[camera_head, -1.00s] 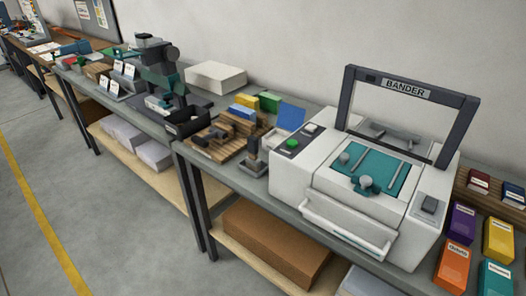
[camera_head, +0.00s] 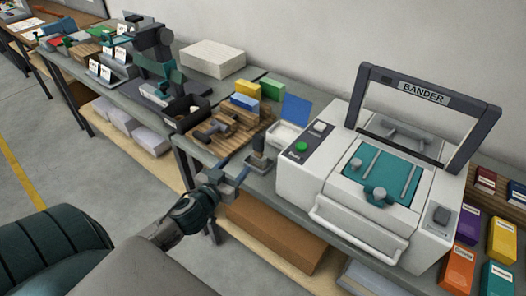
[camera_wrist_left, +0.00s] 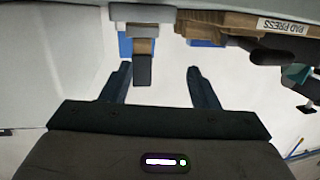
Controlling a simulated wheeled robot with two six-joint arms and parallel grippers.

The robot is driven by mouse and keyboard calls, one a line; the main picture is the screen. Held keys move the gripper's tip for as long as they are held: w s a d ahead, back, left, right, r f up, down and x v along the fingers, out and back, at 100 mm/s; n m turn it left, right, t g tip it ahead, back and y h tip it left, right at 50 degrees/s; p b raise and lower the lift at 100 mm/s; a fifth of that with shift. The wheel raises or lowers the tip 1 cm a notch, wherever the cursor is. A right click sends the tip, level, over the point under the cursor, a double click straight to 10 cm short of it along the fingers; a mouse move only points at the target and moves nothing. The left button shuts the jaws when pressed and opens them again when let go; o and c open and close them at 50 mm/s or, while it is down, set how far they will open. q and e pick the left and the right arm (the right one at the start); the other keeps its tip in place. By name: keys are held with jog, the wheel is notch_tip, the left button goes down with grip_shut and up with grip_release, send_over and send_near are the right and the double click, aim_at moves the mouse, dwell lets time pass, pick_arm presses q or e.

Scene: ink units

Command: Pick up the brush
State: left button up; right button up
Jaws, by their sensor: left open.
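The brush (camera_head: 258,158) appears to be the small dark upright piece with a brownish upper part, at the table's front edge left of the white machine. My left gripper (camera_head: 232,173) is open and empty, just left of it and in front of the table edge. In the left wrist view, a dark block with a tan band, likely the brush (camera_wrist_left: 143,68), shows beyond the open fingers (camera_wrist_left: 160,70), closer to the left finger. I cannot tell whether they touch. My right gripper is not in view.
The white BANDER machine (camera_head: 325,208) stands close on the right. A wooden rack (camera_head: 190,130) with tools and coloured blocks is behind left, and a blue panel (camera_head: 296,109) stands behind. A brown stack (camera_head: 270,232) lies on the lower shelf. The aisle floor at left is free.

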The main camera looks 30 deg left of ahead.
aim_at(256, 143)
pick_arm(q)
jog(key=w+r+h+p, duration=0.1)
jog(key=w+p, duration=0.1)
jog(key=w+d+r+m+t+p, duration=0.1)
jog(key=w+r+p, duration=0.1)
jog(key=w+d+r+h+p, duration=0.1)
jog(key=w+p, duration=0.1)
jog(key=shift+r+m+h, duration=0.2)
jog(key=shift+m+h, duration=0.1)
jog(key=shift+w+f+p, duration=0.2)
jog(key=shift+w+p, duration=0.15)
jog(key=shift+w, duration=0.15)
jog(key=shift+w+r+p, duration=0.15)
jog(key=shift+w+p, duration=0.5)
jog(key=shift+p, duration=0.15)
jog(key=shift+w+a+f+b, duration=0.1)
jog(key=shift+w+f+b, duration=0.2)
jog(key=shift+w+b, duration=0.7)
jog(key=shift+b, duration=0.2)
jog(key=shift+w+r+b, duration=0.2)
jog(key=shift+w+b, duration=0.15)
jog(key=shift+w, duration=0.6)
